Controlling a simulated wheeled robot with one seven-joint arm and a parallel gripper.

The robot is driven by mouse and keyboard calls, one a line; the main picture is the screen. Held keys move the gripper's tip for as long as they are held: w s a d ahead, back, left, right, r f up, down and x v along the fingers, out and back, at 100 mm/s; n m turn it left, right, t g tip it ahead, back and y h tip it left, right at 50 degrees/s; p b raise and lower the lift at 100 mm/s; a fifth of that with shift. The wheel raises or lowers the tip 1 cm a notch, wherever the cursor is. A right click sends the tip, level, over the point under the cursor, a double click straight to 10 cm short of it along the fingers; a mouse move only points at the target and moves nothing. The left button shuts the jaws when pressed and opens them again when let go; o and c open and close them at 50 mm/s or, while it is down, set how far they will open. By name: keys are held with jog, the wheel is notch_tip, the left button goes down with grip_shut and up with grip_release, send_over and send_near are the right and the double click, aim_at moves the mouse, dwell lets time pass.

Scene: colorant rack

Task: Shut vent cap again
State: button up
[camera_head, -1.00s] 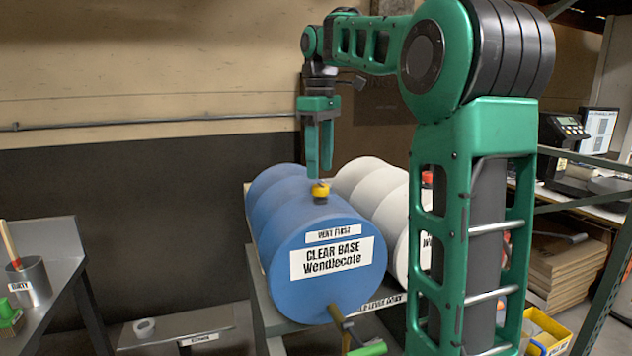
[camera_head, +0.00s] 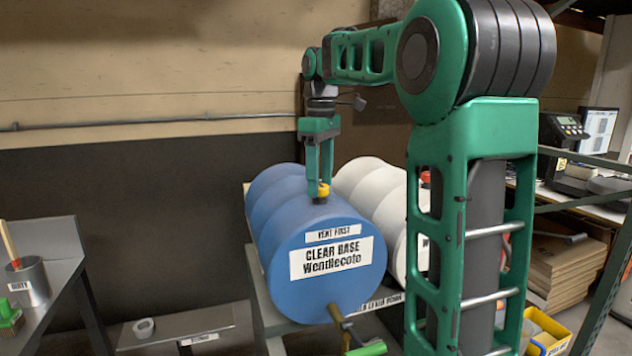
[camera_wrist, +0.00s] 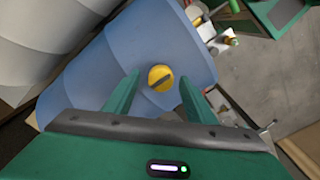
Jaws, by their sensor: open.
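The yellow vent cap (camera_head: 322,190) sits on top of the blue drum (camera_head: 285,245), which lies on its side and is labelled CLEAR BASE Wendlecote. In the wrist view the cap (camera_wrist: 161,78) is round with a dark bar across its top. My gripper (camera_head: 318,192) points straight down at the cap, with its green fingertips at about cap height. In the wrist view my gripper (camera_wrist: 163,82) is open, one finger on each side of the cap. I see gaps between fingers and cap there. Whether the cap is fully seated is unclear.
A white drum (camera_head: 365,182) lies close to the right of the blue one on the same stand (camera_head: 262,318). A tap with a green handle (camera_head: 367,348) sticks out at the blue drum's lower front. A side table (camera_head: 50,250) with a tin stands at left.

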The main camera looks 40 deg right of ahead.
jog(key=c, duration=1.1)
jog(key=shift+o, duration=0.3)
